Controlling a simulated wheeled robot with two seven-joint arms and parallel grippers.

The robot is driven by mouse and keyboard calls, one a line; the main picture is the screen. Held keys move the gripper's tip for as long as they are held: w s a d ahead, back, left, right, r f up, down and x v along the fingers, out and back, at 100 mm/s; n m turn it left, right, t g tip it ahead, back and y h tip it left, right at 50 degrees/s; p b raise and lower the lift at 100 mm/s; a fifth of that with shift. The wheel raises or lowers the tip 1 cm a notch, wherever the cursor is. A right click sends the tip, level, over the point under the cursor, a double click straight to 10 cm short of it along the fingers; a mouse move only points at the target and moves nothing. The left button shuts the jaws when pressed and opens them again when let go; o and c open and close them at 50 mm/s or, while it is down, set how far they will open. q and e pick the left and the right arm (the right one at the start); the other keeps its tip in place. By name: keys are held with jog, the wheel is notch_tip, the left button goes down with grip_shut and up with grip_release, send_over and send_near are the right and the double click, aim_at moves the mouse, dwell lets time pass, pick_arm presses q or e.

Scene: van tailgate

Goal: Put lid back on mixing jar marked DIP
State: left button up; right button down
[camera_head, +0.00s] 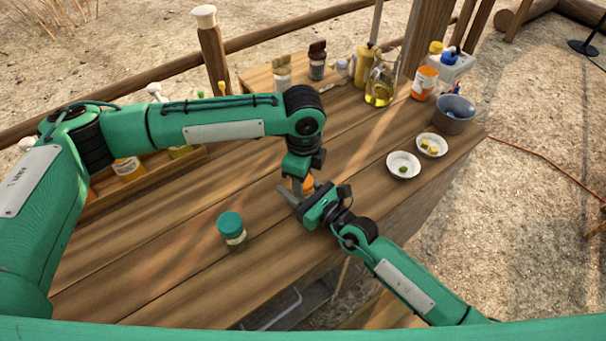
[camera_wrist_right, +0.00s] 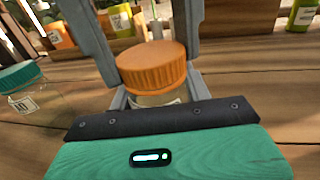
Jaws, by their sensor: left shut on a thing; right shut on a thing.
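A jar (camera_wrist_right: 150,100) with a pale label stands between the fingers of my right gripper (camera_head: 305,194), which is shut on it. Its label is mostly hidden, so I cannot read it. An orange ribbed lid (camera_wrist_right: 152,65) is at the jar's mouth, level or nearly so; I cannot tell whether it is fully seated. The lid also shows in the head view (camera_head: 308,184), largely covered by the grippers. My left gripper (camera_wrist_right: 138,50) reaches down from above, its grey fingers on both sides of the lid, shut on it.
A teal-lidded jar (camera_head: 231,228) stands to the left on the table (camera_head: 150,260). A wooden tray (camera_head: 190,160) of bottles lies behind my left arm. Two white dishes (camera_head: 403,173) (camera_head: 431,155) and a grey bowl (camera_head: 455,115) stand at the right.

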pick_arm(q)
jog(key=o, duration=1.1)
jog(key=shift+r, duration=2.3)
jog(key=shift+c, duration=0.6)
jog(key=n, duration=0.2)
jog(key=r+n, duration=0.1)
jog(key=n, duration=0.3)
jog(key=shift+r, duration=0.4)
jog(key=n, duration=0.2)
jog(key=r+n, duration=0.1)
jog(key=n, duration=0.2)
jog(key=shift+a+r+n, duration=0.1)
jog(key=shift+r+n, duration=0.2)
